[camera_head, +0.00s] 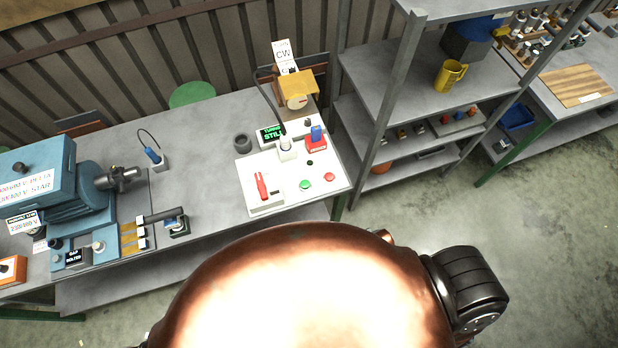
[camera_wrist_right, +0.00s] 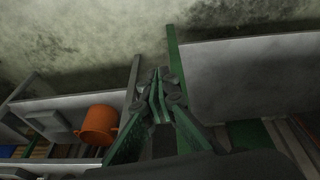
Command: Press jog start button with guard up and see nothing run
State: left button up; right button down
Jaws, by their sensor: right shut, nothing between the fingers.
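A white control panel (camera_head: 243,174) lies on the bench in the head view. It carries a green button (camera_head: 305,184), a red button (camera_head: 329,177) and a small black button (camera_head: 309,163). A red lever (camera_head: 262,186) stands at its left front. A dark display (camera_head: 270,133) with green letters reads "STILL" in its lower line. I cannot tell which part is the guard. My right gripper (camera_wrist_right: 158,97) is shut and empty in the right wrist view, away from the panel. My left gripper is out of view.
A blue motor (camera_head: 85,207) and terminal parts occupy the bench's left. A yellow unit (camera_head: 297,90) with a "CW" card stands behind the panel. Grey shelves (camera_head: 390,60) with a yellow mug (camera_head: 450,74) stand right. An orange pot (camera_wrist_right: 98,124) shows near my right gripper.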

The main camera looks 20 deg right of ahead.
jog(key=w+a+r+t+p, duration=0.1)
jog(key=w+r+p, duration=0.3)
jog(key=r, duration=0.8)
jog(key=w+a+r+n+t+y+p, duration=0.1)
jog(key=w+a+r+n, duration=0.1)
jog(key=w+a+r, duration=0.2)
jog(key=w+a+r+n+t+y, duration=0.1)
jog(key=w+a+r+n, duration=0.2)
jog(key=w+r, duration=0.4)
jog(key=w+a+r+n+t+y+p, duration=0.1)
jog(key=w+a+r+n, duration=0.1)
jog(key=w+a+r, duration=0.3)
jog(key=shift+w+a+r+p, duration=0.2)
jog(key=shift+a+p, duration=0.05)
jog(key=shift+p, duration=0.05)
pick_arm(q)
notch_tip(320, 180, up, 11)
jog(key=p, duration=0.3)
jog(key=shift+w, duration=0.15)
pick_arm(e)
jog(key=w+a+r+n+y, duration=0.2)
jog(key=r+n, duration=0.4)
jog(key=n, duration=0.3)
jog(key=a+y, duration=0.1)
jog(key=a, duration=0.1)
jog(key=shift+a+r+g+y, duration=0.3)
jog(key=shift+a, duration=0.05)
jog(key=shift+f, duration=0.1)
